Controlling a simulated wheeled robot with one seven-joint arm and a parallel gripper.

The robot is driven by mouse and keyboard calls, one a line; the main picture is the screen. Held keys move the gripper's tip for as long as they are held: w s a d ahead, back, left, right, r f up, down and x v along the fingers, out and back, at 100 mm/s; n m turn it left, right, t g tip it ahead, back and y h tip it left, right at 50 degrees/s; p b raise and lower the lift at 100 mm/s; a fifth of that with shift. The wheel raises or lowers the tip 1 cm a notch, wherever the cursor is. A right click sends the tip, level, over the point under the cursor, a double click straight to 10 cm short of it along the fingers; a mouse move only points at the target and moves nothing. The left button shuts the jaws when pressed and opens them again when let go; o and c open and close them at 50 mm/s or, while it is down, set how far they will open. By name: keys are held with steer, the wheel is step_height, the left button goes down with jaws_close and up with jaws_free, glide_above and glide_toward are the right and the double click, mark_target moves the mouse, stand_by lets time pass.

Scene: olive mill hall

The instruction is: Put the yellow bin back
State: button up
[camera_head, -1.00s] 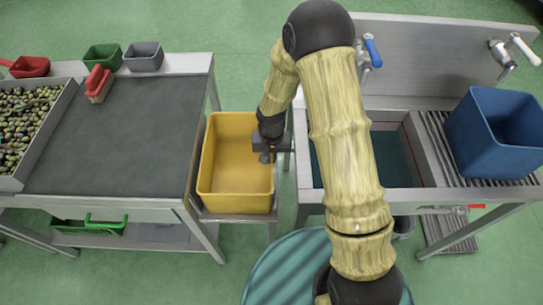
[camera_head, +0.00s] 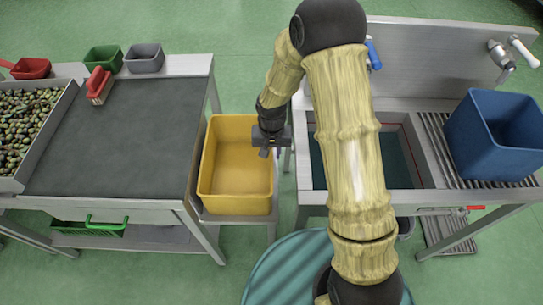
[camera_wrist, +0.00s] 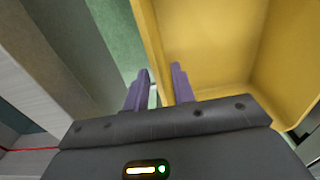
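The yellow bin (camera_head: 237,178) stands upright and empty on a low metal stand (camera_head: 207,215) between the left table and the sink unit. My gripper (camera_head: 265,152) is at the bin's right rim, near its middle, with the fingers pointing down. In the wrist view, the two purple fingers (camera_wrist: 157,80) are apart. The bin's wall (camera_wrist: 148,30) runs between them, one finger on the bin's inner side and the other outside. A gap shows beside the wall, so the fingers do not look closed on it. The exact fingertip contact is hard to see.
The left table (camera_head: 120,135) holds an olive tray (camera_head: 52,125), a red-handled brush (camera_head: 98,85) and small tubs. The sink unit (camera_head: 432,150) with a blue bin (camera_head: 497,135) stands right. A green crate (camera_head: 88,229) is on the lower shelf. Floor behind is clear.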

step_height(320, 180, up, 9)
steer(key=shift+f+p, duration=0.2)
steer(key=shift+p, duration=0.15)
stand_by(0.5)
steer(key=shift+t, duration=0.7)
steer(key=s+d+r, duration=0.4)
steer(key=d, duration=0.1)
steer(key=s+d+r, duration=0.1)
steer(key=d+r, duration=0.1)
steer(key=d, duration=0.1)
steer(key=shift+s+d, duration=0.2)
steer(key=shift+s, duration=0.2)
steer(key=s+d+r+t, duration=0.1)
steer(key=s+d+r, duration=0.1)
steer(key=s+d, duration=0.3)
steer(key=shift+s+r, duration=0.25)
steer(key=shift+s, duration=0.6)
